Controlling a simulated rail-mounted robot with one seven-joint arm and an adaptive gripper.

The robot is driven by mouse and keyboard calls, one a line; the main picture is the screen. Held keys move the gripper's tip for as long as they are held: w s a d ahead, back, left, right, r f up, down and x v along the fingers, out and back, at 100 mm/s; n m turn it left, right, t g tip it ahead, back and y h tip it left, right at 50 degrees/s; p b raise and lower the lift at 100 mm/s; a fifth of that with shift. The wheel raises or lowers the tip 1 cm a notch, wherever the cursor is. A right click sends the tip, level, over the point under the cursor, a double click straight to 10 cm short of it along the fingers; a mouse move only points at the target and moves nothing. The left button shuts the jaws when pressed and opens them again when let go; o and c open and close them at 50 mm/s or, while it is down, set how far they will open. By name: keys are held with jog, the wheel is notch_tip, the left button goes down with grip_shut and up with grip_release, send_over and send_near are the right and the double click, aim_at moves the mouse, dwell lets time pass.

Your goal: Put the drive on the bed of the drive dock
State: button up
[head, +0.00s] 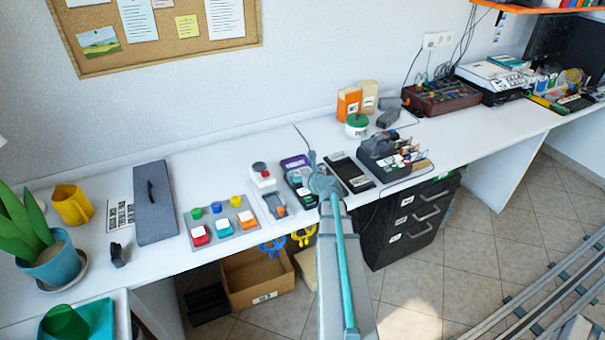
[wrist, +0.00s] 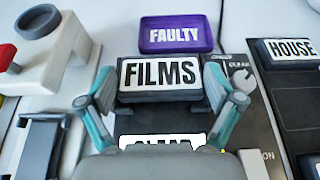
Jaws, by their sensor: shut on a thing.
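In the wrist view my gripper (wrist: 162,92) is shut on a drive labelled FILMS (wrist: 158,74), with a teal finger at each side. The drive is grey with a white label. A second white label, partly hidden by my gripper, shows below the drive. In the head view my arm covers much of the dock (head: 297,180), and my gripper (head: 322,184) is seen from behind.
A purple tray marked FAULTY (wrist: 177,36) lies just beyond the drive. A drive marked HOUSE (wrist: 289,50) sits on a black holder at right. A white device with a round grey top (wrist: 45,35) stands at left. A grey button panel (head: 222,222) lies further left.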

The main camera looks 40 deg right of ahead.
jog(key=shift+f, duration=0.3)
jog(key=o, duration=1)
jog(key=shift+c, duration=0.2)
jog(key=shift+r, duration=0.3)
jog(key=b+v, duration=0.1)
jog(key=v, duration=1.1)
